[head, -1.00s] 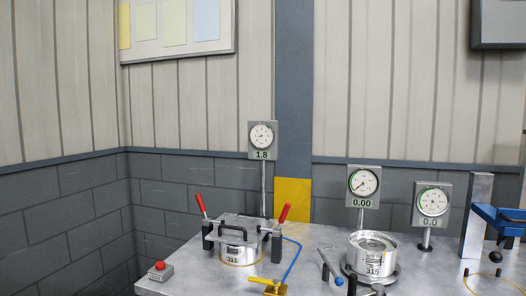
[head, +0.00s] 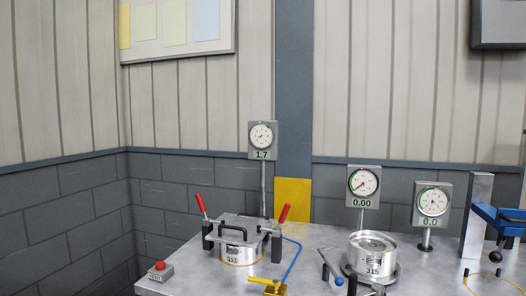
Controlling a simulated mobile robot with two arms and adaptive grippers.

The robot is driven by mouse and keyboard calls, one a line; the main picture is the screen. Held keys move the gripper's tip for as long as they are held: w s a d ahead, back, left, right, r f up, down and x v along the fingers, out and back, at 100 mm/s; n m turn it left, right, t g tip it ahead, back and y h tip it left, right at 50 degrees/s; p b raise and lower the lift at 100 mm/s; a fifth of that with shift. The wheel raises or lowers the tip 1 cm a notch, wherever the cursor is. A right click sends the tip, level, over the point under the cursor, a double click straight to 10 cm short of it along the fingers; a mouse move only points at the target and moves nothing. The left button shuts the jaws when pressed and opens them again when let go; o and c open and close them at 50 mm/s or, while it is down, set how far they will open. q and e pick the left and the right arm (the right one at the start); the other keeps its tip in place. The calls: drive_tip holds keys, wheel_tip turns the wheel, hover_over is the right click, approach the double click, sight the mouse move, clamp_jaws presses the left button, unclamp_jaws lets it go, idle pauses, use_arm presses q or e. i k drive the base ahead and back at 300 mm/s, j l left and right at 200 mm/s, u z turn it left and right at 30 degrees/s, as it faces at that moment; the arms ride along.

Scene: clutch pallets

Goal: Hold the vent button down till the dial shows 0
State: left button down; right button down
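The red vent button (head: 160,265) sits on a small grey box marked VENT (head: 159,275) at the table's left front corner. Nothing is seen touching the button. The dial (head: 262,137) on a post behind the clamped fixture reads 1.7. Below it stands a metal canister marked 311 (head: 233,260) under a clamped lid (head: 237,222) with a black handle and two red-handled levers, both pointing up. Neither of my grippers shows in the head view.
A yellow valve (head: 270,288) with a blue hose (head: 293,262) is at the front. To the right are a canister marked 315 (head: 373,250), a dial reading 0.00 (head: 363,185) and another reading 0.0 (head: 432,203). Bare table (head: 185,262) lies between the button and the fixture.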

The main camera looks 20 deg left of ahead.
sight(160, 265)
drive_tip(key=u, duration=1.3)
